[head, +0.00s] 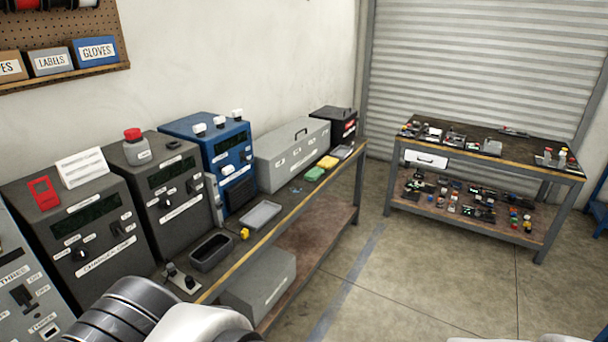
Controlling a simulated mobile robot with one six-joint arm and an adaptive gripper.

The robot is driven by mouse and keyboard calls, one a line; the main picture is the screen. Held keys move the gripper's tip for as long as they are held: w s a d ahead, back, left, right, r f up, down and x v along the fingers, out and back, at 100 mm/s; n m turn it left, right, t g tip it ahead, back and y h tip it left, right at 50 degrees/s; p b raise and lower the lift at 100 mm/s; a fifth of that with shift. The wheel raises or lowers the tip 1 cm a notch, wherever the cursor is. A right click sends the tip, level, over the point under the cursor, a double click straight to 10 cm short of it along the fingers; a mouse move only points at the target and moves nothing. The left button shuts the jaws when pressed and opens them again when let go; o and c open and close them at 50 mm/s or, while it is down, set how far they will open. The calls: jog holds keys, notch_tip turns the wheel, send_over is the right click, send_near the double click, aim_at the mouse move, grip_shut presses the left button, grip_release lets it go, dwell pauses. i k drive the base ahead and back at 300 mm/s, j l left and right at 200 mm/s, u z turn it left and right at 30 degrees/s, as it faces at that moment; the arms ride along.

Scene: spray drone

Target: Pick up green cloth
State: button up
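A small folded green cloth (314,174) lies flat on the dark top of the long workbench (285,213), near its front edge. A folded yellow cloth (328,162) lies just behind it, very close to it. Part of my own arm shows at the bottom left of the head view, well short of the green cloth. My gripper is not in the frame, so its opening cannot be seen.
A grey tray (261,216), a black bin (211,252) and a small yellow item (245,234) sit nearer on the bench. A grey toolbox (293,153) and blue machine (212,150) stand behind. A second cluttered bench (480,160) stands right, with open floor between.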

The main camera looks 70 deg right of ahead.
aim_at(313, 175)
jog(key=z, duration=2.5)
jog(key=i+l+z, duration=0.25)
jog(key=i, duration=0.4)
jog(key=i+z, duration=0.3)
jog(key=i, duration=0.35)
jog(key=i+l, duration=0.1)
jog(key=i, duration=0.8)
jog(key=i+l, duration=0.15)
jog(key=i, duration=0.8)
jog(key=i+u, duration=0.2)
jog(key=u, duration=0.2)
jog(key=i+u, duration=0.2)
jog(key=u, duration=0.2)
jog(key=i+u, duration=0.25)
jog(key=u, duration=0.15)
jog(key=i+l+u, duration=0.15)
jog(key=u, duration=0.3)
jog(key=i+l+u, duration=0.15)
jog(key=u, duration=0.25)
